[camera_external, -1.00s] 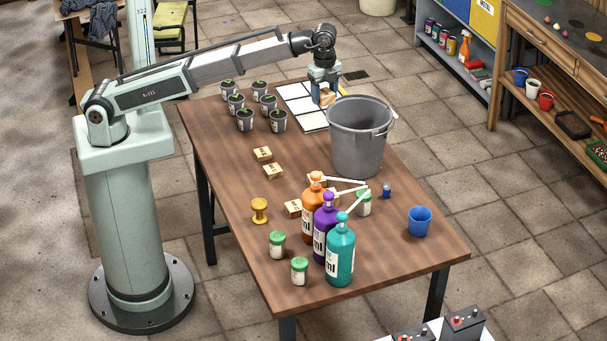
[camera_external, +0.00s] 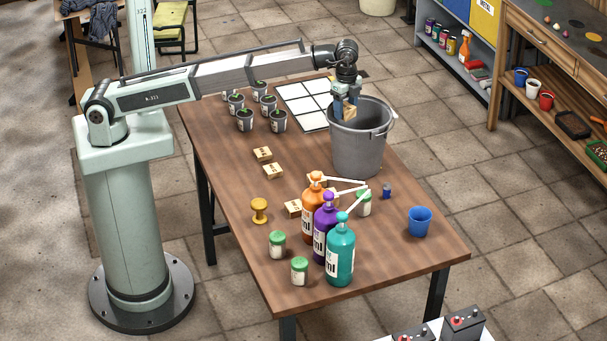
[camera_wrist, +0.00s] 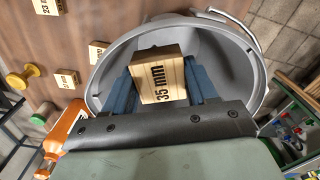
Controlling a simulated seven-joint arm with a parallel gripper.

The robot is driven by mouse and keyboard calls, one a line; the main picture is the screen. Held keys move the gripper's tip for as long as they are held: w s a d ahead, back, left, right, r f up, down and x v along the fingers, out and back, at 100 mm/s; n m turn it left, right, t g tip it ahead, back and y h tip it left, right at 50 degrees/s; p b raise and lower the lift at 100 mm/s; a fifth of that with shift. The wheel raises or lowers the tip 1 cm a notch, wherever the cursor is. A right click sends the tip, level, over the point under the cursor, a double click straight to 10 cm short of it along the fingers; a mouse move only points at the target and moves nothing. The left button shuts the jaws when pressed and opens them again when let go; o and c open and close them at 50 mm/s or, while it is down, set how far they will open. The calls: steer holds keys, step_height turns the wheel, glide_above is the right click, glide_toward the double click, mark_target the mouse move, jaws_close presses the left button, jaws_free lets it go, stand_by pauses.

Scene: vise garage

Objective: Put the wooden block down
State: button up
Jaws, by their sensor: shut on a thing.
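My gripper (camera_external: 345,108) is shut on a wooden block (camera_external: 350,114). In the wrist view the block (camera_wrist: 158,78) shows the label "35 mm" between the two blue fingers (camera_wrist: 160,90). The gripper and block are over the mouth of the grey bucket (camera_external: 358,150), whose rim also rings them in the wrist view (camera_wrist: 252,62). I cannot tell how far the block is below the rim. Other wooden blocks lie on the table, two of them left of the bucket (camera_external: 263,154) (camera_external: 273,171) and one near the bottles (camera_external: 293,208).
Orange (camera_external: 312,222), purple (camera_external: 325,245) and teal (camera_external: 340,262) pump bottles stand in front of the bucket. Several potted seedlings (camera_external: 245,122) and a white-panelled grid (camera_external: 300,95) are behind. A blue cup (camera_external: 419,220) is at right.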

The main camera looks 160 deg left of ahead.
mark_target(346, 107)
steer(key=shift+f, duration=3.1)
steer(key=shift+f, duration=0.6)
steer(key=o, duration=0.8)
step_height(346, 107, up, 13)
steer(key=shift+r, duration=0.15)
